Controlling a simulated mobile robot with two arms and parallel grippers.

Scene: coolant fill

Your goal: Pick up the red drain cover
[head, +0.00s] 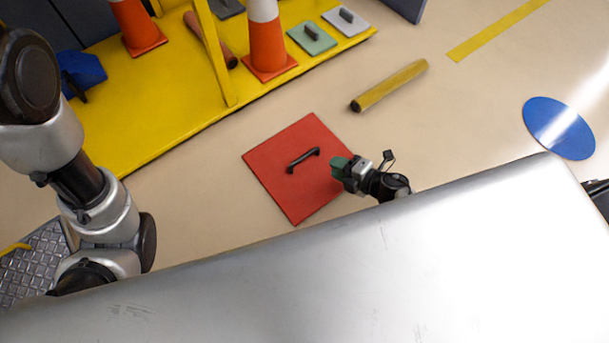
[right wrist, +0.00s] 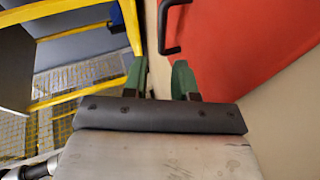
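The red drain cover (head: 285,190) is a flat square plate lying on the floor, with a black bar handle (head: 303,160) standing on its middle. My right gripper (head: 338,165) has green fingertips and appears over the cover's right part, to the right of the handle. In the right wrist view the cover (right wrist: 240,45) fills the upper right and the handle (right wrist: 170,28) shows beyond the fingers. The two fingers (right wrist: 160,80) are apart with nothing between them. The handle is not held. My left arm comes in at the left; its gripper is out of view.
A yellow platform (head: 140,125) with orange cones (head: 267,45) and grey and green plates with handles (head: 312,37) stands behind. A yellow roll (head: 390,86) and a blue disc (head: 558,128) lie on the floor to the right. Floor around the cover is clear.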

